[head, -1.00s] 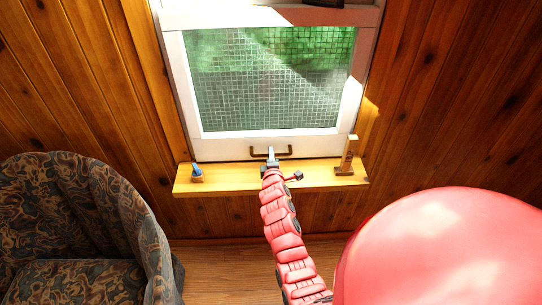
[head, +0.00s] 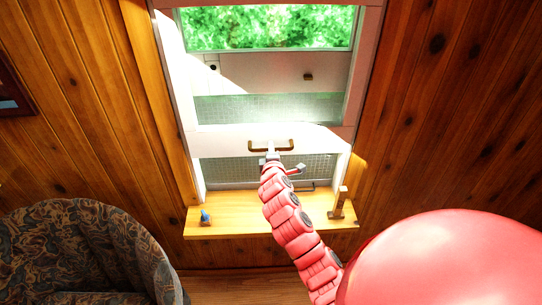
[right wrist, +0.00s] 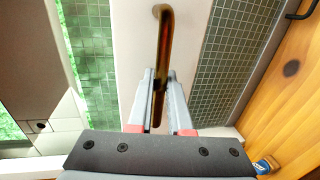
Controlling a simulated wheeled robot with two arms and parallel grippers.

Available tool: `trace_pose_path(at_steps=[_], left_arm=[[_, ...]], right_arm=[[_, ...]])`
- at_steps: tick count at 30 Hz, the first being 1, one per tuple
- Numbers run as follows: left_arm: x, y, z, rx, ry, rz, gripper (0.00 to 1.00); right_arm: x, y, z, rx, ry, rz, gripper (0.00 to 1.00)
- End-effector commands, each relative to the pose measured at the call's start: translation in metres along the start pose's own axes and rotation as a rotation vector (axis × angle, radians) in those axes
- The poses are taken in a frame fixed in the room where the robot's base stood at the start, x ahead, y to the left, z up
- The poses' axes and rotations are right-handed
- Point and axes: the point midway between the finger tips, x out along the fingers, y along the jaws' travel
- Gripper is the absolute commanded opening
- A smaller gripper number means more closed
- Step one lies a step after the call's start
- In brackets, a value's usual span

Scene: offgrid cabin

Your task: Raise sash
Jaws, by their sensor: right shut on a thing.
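The window sash (head: 225,142) is a white frame whose bottom rail stands well above the sill, with a screened opening (head: 240,171) below it. A brass pull handle (head: 285,147) is fixed on that bottom rail. My right gripper (head: 272,155) is at the handle in the head view. In the right wrist view, the gripper (right wrist: 160,85) has its two fingers on either side of the brass handle bar (right wrist: 163,40), shut on it. The fingers cover part of the bar. My left gripper is in neither view.
The wooden sill (head: 265,221) holds a small blue item (head: 206,216) at left and a wooden block-like prop (head: 340,204) at right. A patterned armchair (head: 80,250) stands at lower left. A dark latch (head: 308,77) sits on the rail above.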

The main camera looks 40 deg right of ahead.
Motion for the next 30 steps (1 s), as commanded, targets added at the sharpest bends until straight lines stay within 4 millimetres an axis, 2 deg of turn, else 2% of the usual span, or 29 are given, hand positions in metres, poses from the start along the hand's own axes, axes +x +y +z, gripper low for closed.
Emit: trace_pose_path(at_steps=[1,5,17,18,23,30], left_arm=[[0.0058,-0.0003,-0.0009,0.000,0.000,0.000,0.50],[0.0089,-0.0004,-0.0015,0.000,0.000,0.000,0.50],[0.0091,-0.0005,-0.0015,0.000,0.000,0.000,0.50],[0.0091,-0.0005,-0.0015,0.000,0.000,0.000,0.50],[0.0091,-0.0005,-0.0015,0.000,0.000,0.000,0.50],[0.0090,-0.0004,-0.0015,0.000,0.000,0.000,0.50]], right_arm=[[-0.0017,0.0100,0.0005,-0.002,-0.001,0.004,0.00],[-0.0032,0.0170,0.0001,0.000,0.000,0.003,0.00],[-0.0036,0.0188,0.0004,0.000,-0.001,0.003,0.00],[-0.0036,0.0187,0.0004,0.000,-0.001,0.003,0.19],[-0.0036,0.0182,0.0005,0.000,-0.001,0.002,0.47],[-0.0036,0.0178,0.0005,0.000,-0.001,0.001,0.47]])
